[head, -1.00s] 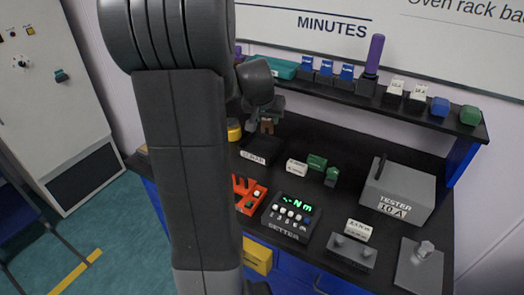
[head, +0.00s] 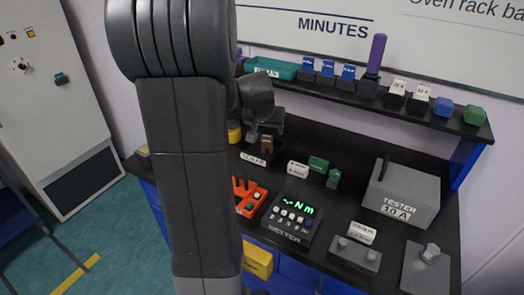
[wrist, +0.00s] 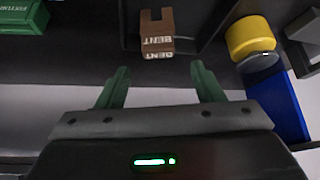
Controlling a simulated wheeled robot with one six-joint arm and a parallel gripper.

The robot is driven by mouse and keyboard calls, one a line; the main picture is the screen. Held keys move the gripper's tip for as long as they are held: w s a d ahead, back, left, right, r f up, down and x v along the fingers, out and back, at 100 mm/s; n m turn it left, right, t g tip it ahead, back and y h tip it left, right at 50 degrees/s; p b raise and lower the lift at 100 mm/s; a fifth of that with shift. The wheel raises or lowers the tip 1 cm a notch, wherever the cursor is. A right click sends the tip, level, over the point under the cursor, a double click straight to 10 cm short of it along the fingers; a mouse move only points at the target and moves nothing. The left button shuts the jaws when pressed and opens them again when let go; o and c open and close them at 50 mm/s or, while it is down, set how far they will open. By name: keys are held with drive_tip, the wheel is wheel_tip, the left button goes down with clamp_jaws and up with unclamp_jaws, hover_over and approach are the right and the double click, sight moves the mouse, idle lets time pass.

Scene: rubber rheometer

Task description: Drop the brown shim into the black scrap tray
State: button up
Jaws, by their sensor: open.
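The brown shim (head: 267,144), marked BENT, is at the black scrap tray (head: 253,159), within its outline in the head view. In the wrist view the shim (wrist: 157,33) lies beyond my fingertips with a clear gap, touching neither finger. I cannot tell whether it rests on the tray floor. My gripper (wrist: 162,80) has its two green fingers spread with nothing between them. In the head view my arm covers part of the bench left of the tray.
A yellow-topped item (wrist: 250,38) stands right of the shim in the wrist view. Green blocks (head: 318,163), an orange holder (head: 248,197), the setter (head: 289,218) and the grey tester (head: 400,192) occupy the bench. A shelf (head: 350,88) runs behind.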

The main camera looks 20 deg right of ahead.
drive_tip(key=b+v, duration=0.1)
drive_tip(key=v, duration=1.3)
drive_tip(key=shift+b, duration=0.3)
drive_tip(key=shift+w+f, duration=0.1)
drive_tip(key=shift+w, duration=0.1)
drive_tip(key=p+x, duration=0.1)
drive_tip(key=x, duration=1.2)
drive_tip(key=shift+w+d+f+p, duration=0.1)
drive_tip(key=shift+d+f+p, duration=0.05)
drive_tip(key=shift+f+p, duration=0.25)
drive_tip(key=shift+w+r+p, duration=0.1)
drive_tip(key=shift+r+p, duration=0.3)
drive_tip(key=shift+r, duration=0.3)
drive_tip(key=shift+r+p, duration=0.3)
drive_tip(key=shift+r, duration=0.2)
